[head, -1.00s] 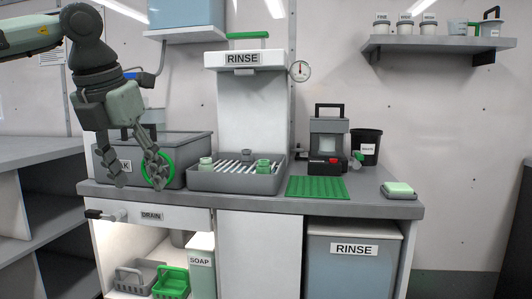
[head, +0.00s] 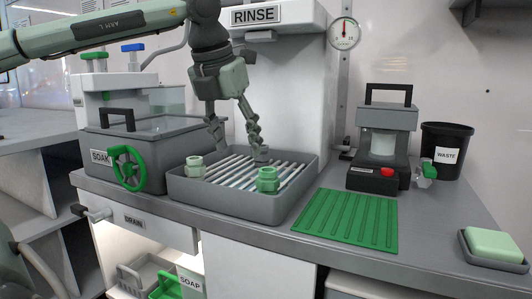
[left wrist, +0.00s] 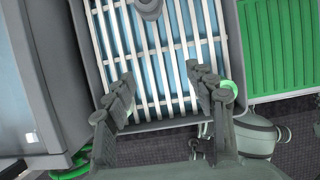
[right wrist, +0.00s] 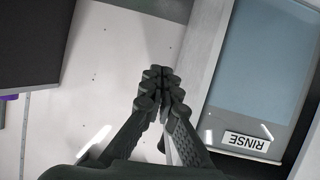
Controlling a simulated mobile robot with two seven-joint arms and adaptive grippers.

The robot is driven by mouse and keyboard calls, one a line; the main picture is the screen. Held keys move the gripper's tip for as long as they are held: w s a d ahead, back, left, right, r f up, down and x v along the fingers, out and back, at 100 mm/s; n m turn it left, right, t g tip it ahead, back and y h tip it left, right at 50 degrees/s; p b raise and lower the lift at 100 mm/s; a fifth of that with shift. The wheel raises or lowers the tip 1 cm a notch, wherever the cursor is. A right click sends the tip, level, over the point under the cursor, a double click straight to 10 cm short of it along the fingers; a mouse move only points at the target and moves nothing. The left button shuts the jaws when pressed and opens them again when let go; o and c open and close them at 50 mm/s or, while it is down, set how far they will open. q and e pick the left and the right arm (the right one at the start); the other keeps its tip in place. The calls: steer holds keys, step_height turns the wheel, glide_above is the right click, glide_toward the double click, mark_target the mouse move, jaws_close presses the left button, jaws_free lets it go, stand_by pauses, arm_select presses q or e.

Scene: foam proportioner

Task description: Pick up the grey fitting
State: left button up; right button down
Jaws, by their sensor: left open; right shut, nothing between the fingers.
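The grey fitting (left wrist: 148,8) shows at the top edge of the left wrist view, partly cut off, over the slatted tray. In the head view the grey fitting (head: 261,155) stands at the back of the tray, partly hidden by a finger of my left gripper. My left gripper (head: 238,146) is open and points down over the tray (head: 235,208). In the left wrist view its fingers (left wrist: 168,92) are apart with only slats between them, and the fitting lies beyond the tips. My right gripper (right wrist: 163,78) is shut and empty, seen only in the right wrist view.
A pale green fitting (head: 194,170) and a greener fitting (head: 267,180) stand in the tray. The soak tub (head: 160,165) with a green handwheel (head: 128,168) is left; a green mat (head: 348,218) is right. The RINSE column (head: 290,90) stands behind.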

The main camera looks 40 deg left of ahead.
arm_select(q)
steer(key=p, duration=0.1)
glide_above(262, 156)
steer(key=s, duration=0.2)
steer(key=shift+a, duration=0.1)
steer(key=shift+w+a+f, duration=0.15)
steer(key=shift+w+a, duration=0.1)
steer(key=shift+w, duration=0.4)
steer(key=x, duration=0.4)
steer(key=shift+w+f, duration=0.1)
steer(key=shift+f, duration=0.25)
arm_select(e)
steer(key=s+d+f+g+h, duration=0.2)
steer(key=s+d+f+g, duration=0.1)
steer(key=d+f, duration=0.1)
steer(key=shift+s+d+f+m, duration=0.3)
steer(key=shift+d+f, duration=0.1)
steer(key=shift+f, duration=0.15)
arm_select(q)
steer(key=c, duration=1.2)
steer(key=shift+r, duration=0.1)
arm_select(e)
steer(key=shift+g, duration=0.3)
